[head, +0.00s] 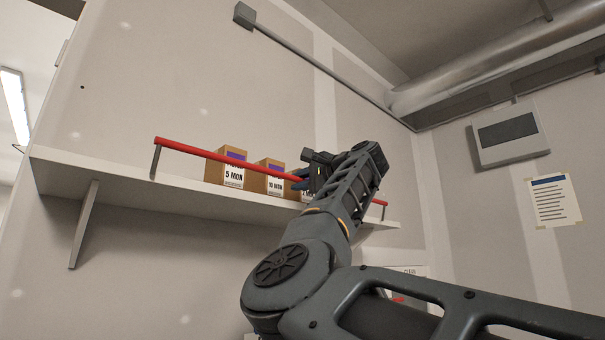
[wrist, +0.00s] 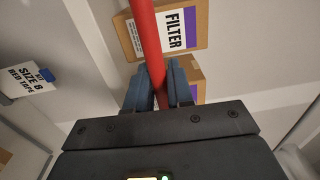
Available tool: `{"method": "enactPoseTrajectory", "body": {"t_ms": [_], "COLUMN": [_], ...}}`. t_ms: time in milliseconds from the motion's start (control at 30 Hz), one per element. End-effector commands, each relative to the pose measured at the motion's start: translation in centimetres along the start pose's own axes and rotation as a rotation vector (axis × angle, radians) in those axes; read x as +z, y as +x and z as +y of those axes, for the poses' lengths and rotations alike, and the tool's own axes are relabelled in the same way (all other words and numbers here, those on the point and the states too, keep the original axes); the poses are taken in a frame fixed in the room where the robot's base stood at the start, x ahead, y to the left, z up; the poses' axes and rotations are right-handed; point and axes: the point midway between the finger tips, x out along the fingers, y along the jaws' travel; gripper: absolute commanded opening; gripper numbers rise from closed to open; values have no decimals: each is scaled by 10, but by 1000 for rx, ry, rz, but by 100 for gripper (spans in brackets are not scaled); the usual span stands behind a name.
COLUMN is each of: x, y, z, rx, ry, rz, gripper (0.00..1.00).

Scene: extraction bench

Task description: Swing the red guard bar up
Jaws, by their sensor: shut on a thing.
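The red guard bar (head: 193,149) runs along the front of a white wall shelf in the head view, held on grey end brackets. It stands a little above the shelf's front edge, in front of the boxes. My gripper (head: 302,180) is at the bar, right of its middle, partly hidden by my own arm. In the wrist view the red bar (wrist: 147,34) runs down between the two blue fingertips of my gripper (wrist: 157,84), which are shut on it.
Cardboard boxes (head: 228,169) stand on the shelf (head: 100,167) behind the bar; one box (wrist: 187,27) reads FILTER in the wrist view. A label reading SIZE 8 (wrist: 25,80) shows at left. A grey panel (head: 509,134) and a notice (head: 553,201) hang on the right wall.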

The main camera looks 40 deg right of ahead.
Motion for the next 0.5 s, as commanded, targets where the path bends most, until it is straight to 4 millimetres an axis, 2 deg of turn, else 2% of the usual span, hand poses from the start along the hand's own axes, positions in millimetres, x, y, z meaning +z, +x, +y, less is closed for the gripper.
{"method": "enactPoseTrajectory", "body": {"t_ms": [33,500], "x": [0,0], "y": [3,15], "z": [-8,-4], "rx": [31,241], "ry": [-2,0], "rz": [0,-1], "gripper": [0,0]}}
